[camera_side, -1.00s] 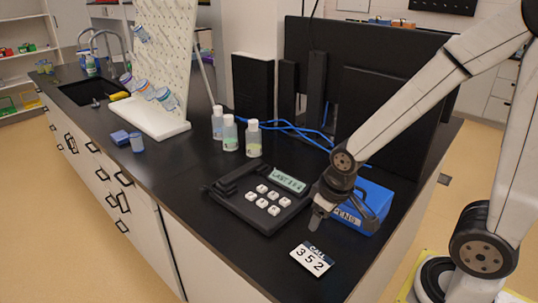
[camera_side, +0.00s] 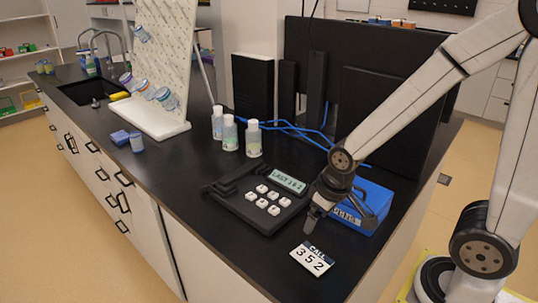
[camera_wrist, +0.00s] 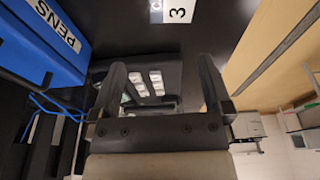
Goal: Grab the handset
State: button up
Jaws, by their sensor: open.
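A black desk phone (camera_side: 262,206) with white keys and a small display lies on the black bench. Its black handset (camera_side: 238,178) appears to rest along the phone's far left side. My gripper (camera_side: 311,222) is beside the phone's right edge, just above the bench and apart from the handset. In the wrist view my gripper (camera_wrist: 161,66) is open, with nothing between its fingers. The phone (camera_wrist: 172,68) shows beyond and between the fingers there. I cannot make out the handset clearly in that view.
A blue PENS box (camera_side: 365,208) stands close to my gripper's right, also in the wrist view (camera_wrist: 45,40). A card reading CALL 352 (camera_side: 312,259) lies in front. Several bottles (camera_side: 230,133) and a white pegboard (camera_side: 165,60) stand behind. Bench left of the phone is clear.

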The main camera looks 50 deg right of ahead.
jog(key=w+a+n+g+h, duration=0.1)
jog(key=w+n+g+h, duration=0.15)
jog(key=w+n, duration=1.1)
jog(key=n+h, duration=0.2)
jog(key=h, duration=0.5)
send_near(224, 179)
jog(key=d+f, duration=0.1)
jog(key=d, duration=0.1)
jog(key=s+d+f, duration=0.1)
jog(key=d+f, duration=0.1)
jog(key=shift+w+a+f+n+h, duration=0.2)
jog(key=shift+w+a+n+h, duration=0.2)
jog(key=shift+w+n+h, duration=0.1)
jog(key=shift+w+a+f+n+h, duration=0.15)
jog(key=shift+w+a+n+h, duration=0.1)
jog(key=shift+a+h, duration=0.25)
jog(key=shift+a+f+n+h, duration=0.15)
jog(key=shift+a+n+h, duration=0.15)
jog(key=shift+h, duration=0.25)
jog(key=shift+s+a+h, duration=0.2)
jog(key=shift+a+h, duration=0.2)
jog(key=shift+d, duration=0.1)
jog(key=shift+x, duration=1.2)
